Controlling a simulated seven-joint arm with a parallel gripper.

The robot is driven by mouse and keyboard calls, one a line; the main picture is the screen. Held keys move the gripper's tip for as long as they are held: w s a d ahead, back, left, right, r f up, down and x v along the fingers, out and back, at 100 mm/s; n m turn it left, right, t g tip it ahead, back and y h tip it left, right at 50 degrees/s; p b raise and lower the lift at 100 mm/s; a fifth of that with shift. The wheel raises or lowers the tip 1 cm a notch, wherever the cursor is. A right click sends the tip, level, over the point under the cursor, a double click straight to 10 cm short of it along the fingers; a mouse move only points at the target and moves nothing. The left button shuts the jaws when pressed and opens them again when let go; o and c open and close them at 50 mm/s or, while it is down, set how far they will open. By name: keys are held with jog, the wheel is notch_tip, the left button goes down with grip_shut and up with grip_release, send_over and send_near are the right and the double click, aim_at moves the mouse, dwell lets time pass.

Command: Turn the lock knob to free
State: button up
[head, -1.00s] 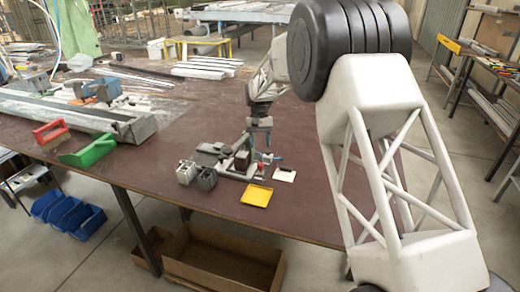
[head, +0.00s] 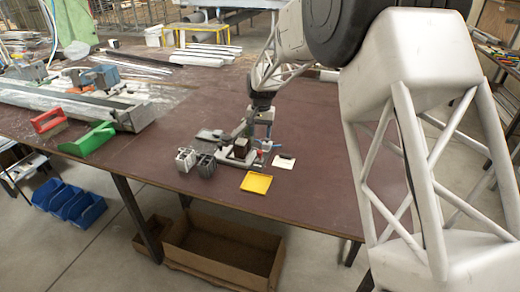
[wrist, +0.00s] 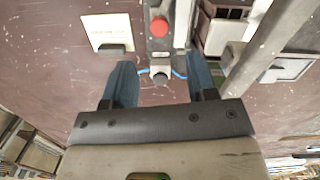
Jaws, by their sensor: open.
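The clamp fixture (head: 236,158) stands on the brown bench, with a dark block in it. In the wrist view a small round grey knob (wrist: 160,76) with blue arcs at its sides lies between my fingers. A red round button (wrist: 159,27) sits beyond it on the grey base. I cannot tell for sure which is the lock knob. My gripper (wrist: 160,92) is open, one blue-grey finger on each side of the grey knob, with gaps visible. In the head view my gripper (head: 263,122) is above the fixture's right end, partly hidden.
A white card (head: 284,161) with a dark clip and a yellow tray (head: 257,182) lie in front and to the right of the fixture. Green and red holders (head: 88,140) and a long metal profile lie farther left. The bench's right side is clear.

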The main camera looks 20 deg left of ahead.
aim_at(260, 151)
jog(key=shift+s+d+r+m+t+y, duration=0.1)
jog(key=shift+s+d+m+t+y, duration=0.15)
jog(key=shift+s+m+t+y, duration=0.25)
jog(key=shift+a+f, duration=0.15)
jog(key=shift+f, duration=3.75)
jog(key=shift+c, duration=0.5)
jog(key=c, duration=0.8)
jog(key=shift+n, duration=2.3)
jog(key=shift+c, duration=0.2)
jog(key=o, duration=0.9)
jog(key=shift+o, duration=0.2)
